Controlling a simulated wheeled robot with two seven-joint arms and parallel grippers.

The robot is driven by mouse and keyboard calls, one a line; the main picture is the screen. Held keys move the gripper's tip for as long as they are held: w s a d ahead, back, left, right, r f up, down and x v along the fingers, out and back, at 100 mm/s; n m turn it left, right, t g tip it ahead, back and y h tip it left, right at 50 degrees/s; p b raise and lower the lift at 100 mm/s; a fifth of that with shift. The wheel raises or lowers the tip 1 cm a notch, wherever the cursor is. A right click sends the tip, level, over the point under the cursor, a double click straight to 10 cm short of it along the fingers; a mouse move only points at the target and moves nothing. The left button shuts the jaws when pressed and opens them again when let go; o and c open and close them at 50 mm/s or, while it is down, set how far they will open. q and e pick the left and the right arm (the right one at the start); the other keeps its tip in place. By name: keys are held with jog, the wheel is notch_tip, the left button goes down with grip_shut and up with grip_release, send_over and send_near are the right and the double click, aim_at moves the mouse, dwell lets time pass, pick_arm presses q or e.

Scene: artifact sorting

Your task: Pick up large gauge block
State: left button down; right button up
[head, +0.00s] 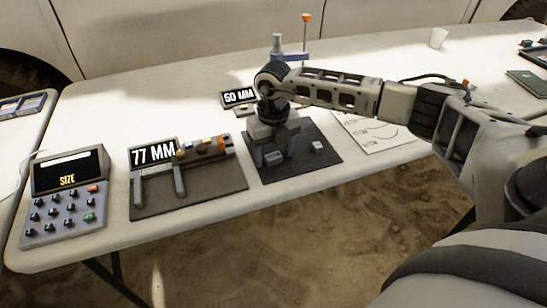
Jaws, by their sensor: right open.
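My right gripper (276,150) reaches in from the right and points down over a dark mat (318,169) on the white table. It is open, and its wrist and fingers cover part of the mat. A grey block (273,156) lies on the mat at the fingertips; I cannot tell if they touch it. A smaller pale block (317,146) lies on the mat to the right, apart from the gripper. The grey one looks the larger of the two, but it is partly hidden. My left gripper is not in view.
Left of the mat are a caliper-like gauge (178,180) with a "77 MM" display (153,152) and a keypad device (65,195). A "50 MM" display (237,97) stands behind. A paper sheet (375,132) lies right.

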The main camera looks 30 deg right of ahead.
jog(key=shift+c, duration=0.3)
jog(key=c, duration=1)
jog(key=shift+r, duration=0.1)
